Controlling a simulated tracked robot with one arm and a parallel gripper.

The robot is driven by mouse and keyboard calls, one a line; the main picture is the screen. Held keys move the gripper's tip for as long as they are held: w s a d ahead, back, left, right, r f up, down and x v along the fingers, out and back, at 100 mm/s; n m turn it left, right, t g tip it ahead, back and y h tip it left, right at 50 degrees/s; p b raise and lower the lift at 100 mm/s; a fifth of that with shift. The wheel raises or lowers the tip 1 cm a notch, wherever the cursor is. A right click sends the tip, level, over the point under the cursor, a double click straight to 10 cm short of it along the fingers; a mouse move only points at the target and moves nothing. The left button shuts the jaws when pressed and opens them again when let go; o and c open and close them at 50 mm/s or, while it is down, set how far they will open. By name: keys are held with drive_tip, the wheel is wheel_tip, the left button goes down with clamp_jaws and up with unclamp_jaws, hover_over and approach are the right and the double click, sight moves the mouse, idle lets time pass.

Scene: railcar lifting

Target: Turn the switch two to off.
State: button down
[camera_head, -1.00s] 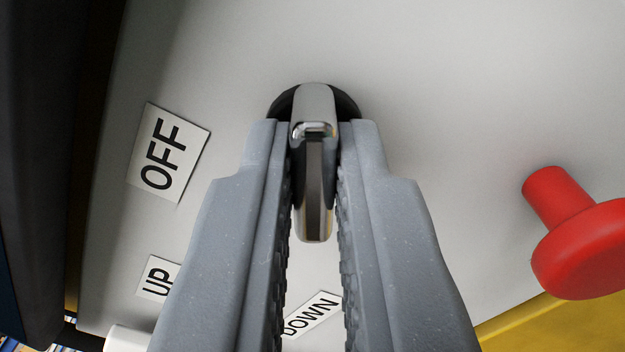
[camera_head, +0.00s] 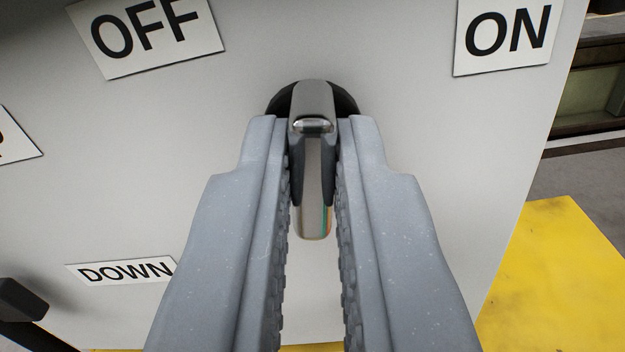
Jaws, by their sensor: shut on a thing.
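The switch (camera_head: 314,185) has a metallic grey handle on a round black base, set on a light grey panel. It stands upright in the picture, at the centre. My gripper (camera_head: 314,128) is shut on the handle, one grey finger on each side. The OFF label (camera_head: 150,32) is at the upper left of the switch, tilted. The ON label (camera_head: 505,35) is at the upper right. The handle's upper end lies between the directions of the two labels. The fingers hide part of the handle's sides and the base.
A DOWN label (camera_head: 122,271) is at the lower left of the grey panel (camera_head: 400,85), and another label (camera_head: 15,140) is cut off at the left edge. A dark part (camera_head: 22,300) juts in at the lower left. A yellow surface (camera_head: 545,280) lies beyond the panel's right edge.

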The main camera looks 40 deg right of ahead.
drive_tip(key=shift+d+n+p, duration=0.1)
drive_tip(key=shift+n+p, duration=0.75)
drive_tip(key=shift+n, duration=0.15)
drive_tip(key=c, duration=1.5)
unclamp_jaws()
drive_tip(key=shift+d, duration=0.1)
drive_tip(key=shift+a, duration=0.3)
drive_tip(key=b+v, duration=0.3)
drive_tip(key=v, duration=1)
drive_tip(key=shift+s, duration=0.2)
drive_tip(key=shift+a, duration=0.1)
